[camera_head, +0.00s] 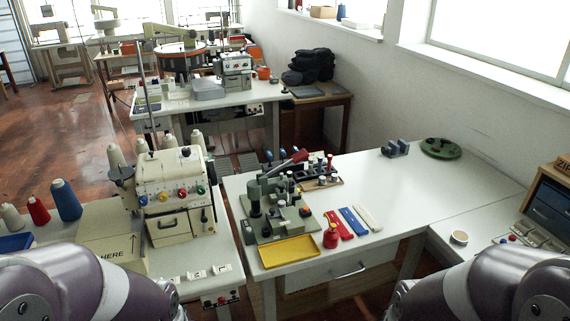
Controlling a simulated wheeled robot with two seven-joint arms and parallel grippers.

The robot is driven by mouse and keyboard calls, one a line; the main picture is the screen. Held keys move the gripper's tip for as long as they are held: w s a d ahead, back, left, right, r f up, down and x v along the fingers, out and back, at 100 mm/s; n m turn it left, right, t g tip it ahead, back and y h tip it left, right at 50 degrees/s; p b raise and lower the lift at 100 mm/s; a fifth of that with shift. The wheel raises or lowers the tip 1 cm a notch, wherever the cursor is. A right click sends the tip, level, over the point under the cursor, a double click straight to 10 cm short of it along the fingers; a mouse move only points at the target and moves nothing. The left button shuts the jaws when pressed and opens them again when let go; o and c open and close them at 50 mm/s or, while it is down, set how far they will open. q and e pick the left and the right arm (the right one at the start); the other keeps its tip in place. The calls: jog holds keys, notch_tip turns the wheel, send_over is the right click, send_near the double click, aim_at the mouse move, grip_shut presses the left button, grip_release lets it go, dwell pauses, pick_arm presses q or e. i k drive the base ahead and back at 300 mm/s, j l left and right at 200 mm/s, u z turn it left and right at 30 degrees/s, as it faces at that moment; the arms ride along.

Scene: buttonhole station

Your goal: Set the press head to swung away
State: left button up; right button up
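The press (272,205) stands on the white table in the middle of the view. It has a grey-green base, upright posts, grey arms and a dark cylindrical part. A red-handled lever (296,158) slants up to the right at its rear. The press head is small and crowded by other parts, so I cannot tell clearly which way it is turned. Only rounded purple-grey links of my two arms show at the bottom left and bottom right corners. Neither gripper is in view, and both arms are apart from the press.
A yellow tray (288,252) lies before the press. A cream sewing machine (175,190) stands left. A grey clamp (395,148) and green disc (440,148) sit behind; the table's right side is clear.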

aim_at(259, 187)
jog(key=i+l+u, duration=0.1)
jog(key=i+l, duration=0.9)
jog(key=i, duration=0.1)
